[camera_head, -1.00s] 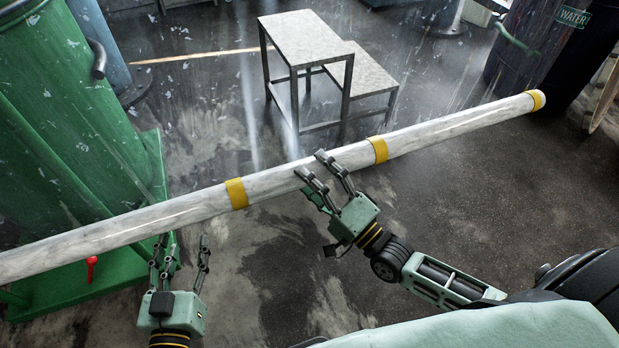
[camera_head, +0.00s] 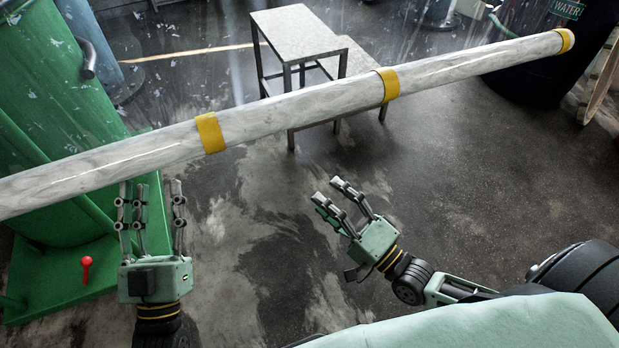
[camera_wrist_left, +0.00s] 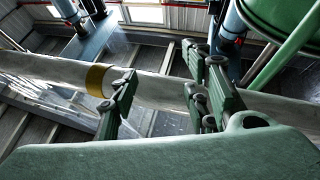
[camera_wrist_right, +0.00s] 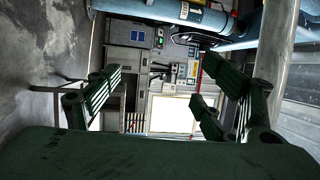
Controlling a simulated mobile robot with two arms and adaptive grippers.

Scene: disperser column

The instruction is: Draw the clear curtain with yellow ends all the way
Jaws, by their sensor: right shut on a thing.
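A long whitish, streaked tube (camera_head: 300,108) with yellow bands (camera_head: 211,132) crosses the head view from lower left to upper right. The left wrist view shows it (camera_wrist_left: 160,90) behind my left fingers. I cannot make out a clear sheet. My left gripper (camera_head: 150,185) has its fingers apart, its tips at the tube's lower edge left of the left band; touching is unclear. My right gripper (camera_head: 328,190) sits below the tube between two bands, apart from it in the picture. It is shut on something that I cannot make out.
A stepped metal stool (camera_head: 298,32) stands behind the tube. A green machine (camera_head: 60,75) with a red-knobbed lever (camera_head: 87,262) is at the left. A dark water barrel (camera_head: 530,60) stands at the upper right.

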